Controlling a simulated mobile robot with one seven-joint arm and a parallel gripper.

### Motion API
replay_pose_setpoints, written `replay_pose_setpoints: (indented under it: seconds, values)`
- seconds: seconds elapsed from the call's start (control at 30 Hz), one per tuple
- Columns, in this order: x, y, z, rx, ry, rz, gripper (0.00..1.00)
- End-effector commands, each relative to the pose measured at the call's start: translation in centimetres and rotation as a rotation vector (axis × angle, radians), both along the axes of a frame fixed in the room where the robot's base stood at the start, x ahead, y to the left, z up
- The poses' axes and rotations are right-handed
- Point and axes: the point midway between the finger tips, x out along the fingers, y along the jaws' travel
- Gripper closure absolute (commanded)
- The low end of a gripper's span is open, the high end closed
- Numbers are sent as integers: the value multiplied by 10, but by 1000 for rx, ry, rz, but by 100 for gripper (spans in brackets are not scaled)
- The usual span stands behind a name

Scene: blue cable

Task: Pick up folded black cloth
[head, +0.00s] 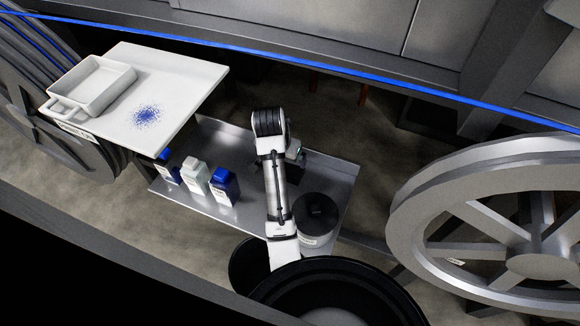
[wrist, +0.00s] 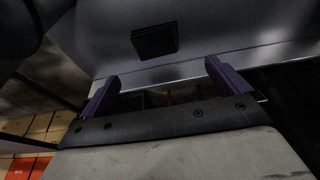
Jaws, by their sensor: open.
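The folded black cloth (wrist: 155,41) is a small dark square lying flat on a grey metal surface (wrist: 225,28) in the wrist view. I cannot make it out in the head view, where my arm covers part of the metal tray. My gripper (wrist: 162,72) has its two dark fingers spread wide, with nothing between them. The cloth appears beyond the fingertips, apart from them, roughly centred between the two fingers.
In the head view, the metal tray (head: 332,180) carries blue and white bottles (head: 195,170) at left and a round black-lidded container (head: 317,213) at right. A white table (head: 185,85) with a white dish (head: 92,84) and blue specks stands upper left. A large wheel (head: 410,215) stands right.

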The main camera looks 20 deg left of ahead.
Motion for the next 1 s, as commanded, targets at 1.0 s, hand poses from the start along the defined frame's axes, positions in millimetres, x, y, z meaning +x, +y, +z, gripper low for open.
replay_pose_setpoints:
  seconds: [1.0]
  values:
    - [35,-7,-114,1,1,0,0]
